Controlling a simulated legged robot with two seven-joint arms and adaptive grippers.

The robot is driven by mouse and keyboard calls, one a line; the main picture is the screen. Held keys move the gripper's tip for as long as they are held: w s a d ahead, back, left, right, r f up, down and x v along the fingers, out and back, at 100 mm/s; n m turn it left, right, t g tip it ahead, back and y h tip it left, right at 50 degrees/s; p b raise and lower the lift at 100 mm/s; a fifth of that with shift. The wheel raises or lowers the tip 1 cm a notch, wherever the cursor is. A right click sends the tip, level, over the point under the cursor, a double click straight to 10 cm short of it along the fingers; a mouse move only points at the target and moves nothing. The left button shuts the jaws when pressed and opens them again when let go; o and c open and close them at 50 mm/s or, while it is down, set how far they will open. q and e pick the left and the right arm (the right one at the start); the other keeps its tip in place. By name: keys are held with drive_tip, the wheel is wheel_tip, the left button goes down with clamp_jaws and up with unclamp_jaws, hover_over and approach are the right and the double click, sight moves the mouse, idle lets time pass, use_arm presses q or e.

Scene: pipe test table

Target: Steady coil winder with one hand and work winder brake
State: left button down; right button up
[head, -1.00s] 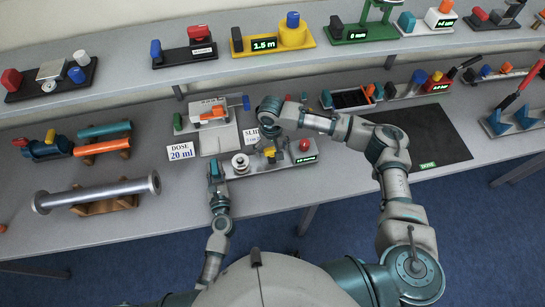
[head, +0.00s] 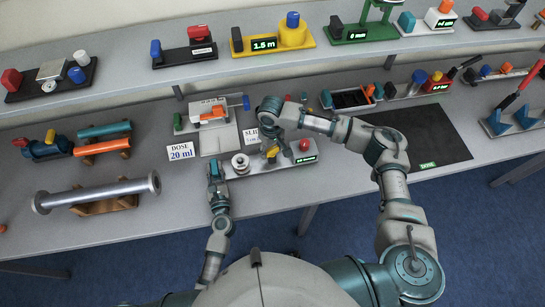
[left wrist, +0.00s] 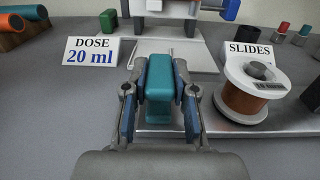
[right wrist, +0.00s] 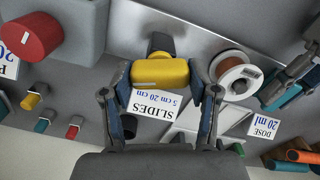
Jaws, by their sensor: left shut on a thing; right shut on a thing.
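The coil winder is a grey metal plate (head: 245,174) on the table. It carries a white-flanged spool of copper-coloured wire (left wrist: 252,92), a yellow handle (right wrist: 160,73), a red knob (head: 304,144) and a small green display (head: 305,158). My left gripper (left wrist: 159,82) is shut on a teal upright grip (left wrist: 159,95) at the plate's left end. My right gripper (right wrist: 160,85) reaches in from above and is shut on the yellow handle, to the right of the spool in the head view. The fingers partly hide both grips.
A white "DOSE 20 ml" card (left wrist: 90,51) stands behind left, and a "SLIDES" card (right wrist: 158,105) behind the winder. A fixture with an orange part (head: 213,116) stands behind. A metal roller (head: 95,193) lies to the left. A dark mat (head: 420,135) lies to the right.

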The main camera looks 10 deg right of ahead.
drive_tip(key=n, duration=0.3)
drive_tip(key=shift+n, duration=0.3)
drive_tip(key=n, duration=0.3)
drive_tip(key=shift+s+a, duration=0.1)
